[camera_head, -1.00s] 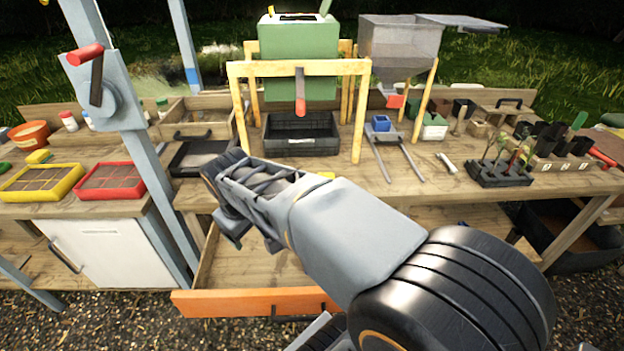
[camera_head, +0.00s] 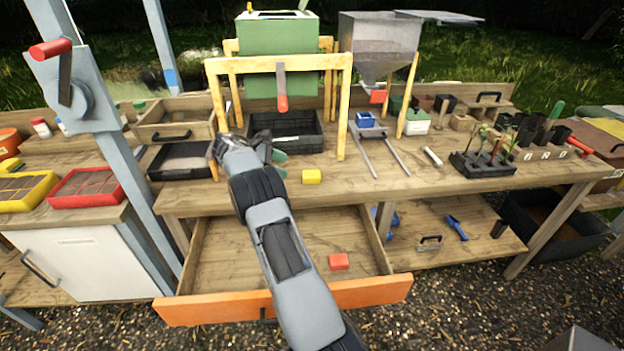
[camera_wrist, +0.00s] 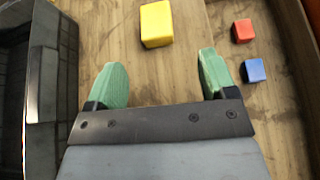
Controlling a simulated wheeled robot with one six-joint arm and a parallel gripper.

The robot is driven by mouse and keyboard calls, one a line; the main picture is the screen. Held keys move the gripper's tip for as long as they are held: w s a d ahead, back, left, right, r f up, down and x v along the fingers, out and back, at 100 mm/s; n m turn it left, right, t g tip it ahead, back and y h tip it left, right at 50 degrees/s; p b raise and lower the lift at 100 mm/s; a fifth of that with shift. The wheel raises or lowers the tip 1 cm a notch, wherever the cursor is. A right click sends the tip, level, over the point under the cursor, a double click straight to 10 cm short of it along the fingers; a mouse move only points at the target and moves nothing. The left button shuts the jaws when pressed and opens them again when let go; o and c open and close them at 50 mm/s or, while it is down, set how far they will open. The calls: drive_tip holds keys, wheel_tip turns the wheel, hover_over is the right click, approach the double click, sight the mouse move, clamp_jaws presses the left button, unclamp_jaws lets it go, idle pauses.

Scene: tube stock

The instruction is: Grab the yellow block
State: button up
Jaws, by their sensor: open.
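The yellow block (camera_head: 312,176) lies on the bench top near its front edge, just right of my gripper (camera_head: 272,157) in the head view. In the wrist view the yellow block (camera_wrist: 156,24) lies on the wood beyond the green fingertips, roughly in line with the gap between them. My gripper (camera_wrist: 161,75) is open, with nothing between its fingers, and is apart from the block.
The open drawer below holds a red block (camera_head: 339,261); the wrist view also shows a blue block (camera_wrist: 253,70) there. A black tray (camera_head: 290,146) sits behind my gripper, under a wooden frame (camera_head: 345,110). Bare bench top lies right of the yellow block.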

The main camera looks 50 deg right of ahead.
sight(307, 174)
drive_tip(key=shift+s+d+f+g, duration=0.15)
drive_tip(key=shift+d+f+g, duration=0.45)
drive_tip(key=shift+d+f, duration=0.4)
drive_tip(key=shift+x, duration=3.7)
drive_tip(key=shift+d, duration=0.1)
drive_tip(key=shift+c, duration=0.3)
drive_tip(key=shift+r, duration=0.1)
drive_tip(key=c, duration=0.9)
